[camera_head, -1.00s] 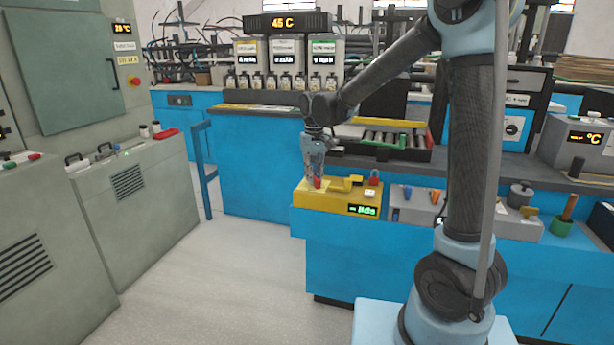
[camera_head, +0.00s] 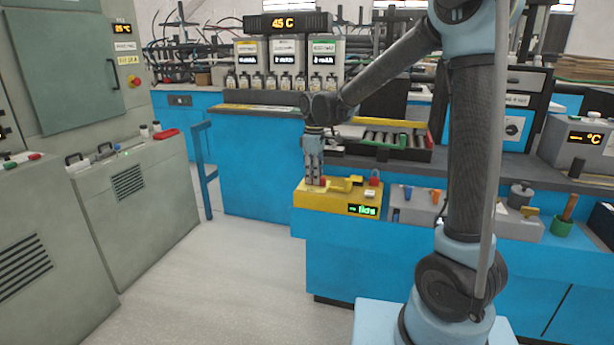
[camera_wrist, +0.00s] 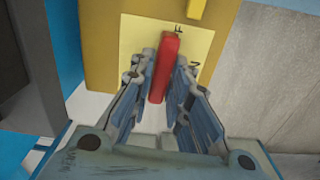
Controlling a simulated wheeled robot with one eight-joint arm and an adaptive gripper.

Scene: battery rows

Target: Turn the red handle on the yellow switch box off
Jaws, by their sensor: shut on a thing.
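The yellow switch box (camera_head: 338,201) sits on the near left corner of the blue bench, with a small green-lit display on its front. My gripper (camera_head: 315,180) points down at the left part of the box. In the wrist view the red handle (camera_wrist: 164,68) stands between the two fingers of my gripper (camera_wrist: 163,88), which are closed on it. The handle lies along the picture's vertical, slightly tilted, over a pale label plate (camera_wrist: 135,35). An "F" shows at its far end and another letter to the right; the rest of the lettering is hidden.
A red padlock-like piece (camera_head: 375,177) stands at the box's right rear. A grey tray (camera_head: 415,208) with small tools lies to the right. Behind is a roller rack (camera_head: 385,138). The floor (camera_head: 230,270) to the left is clear.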

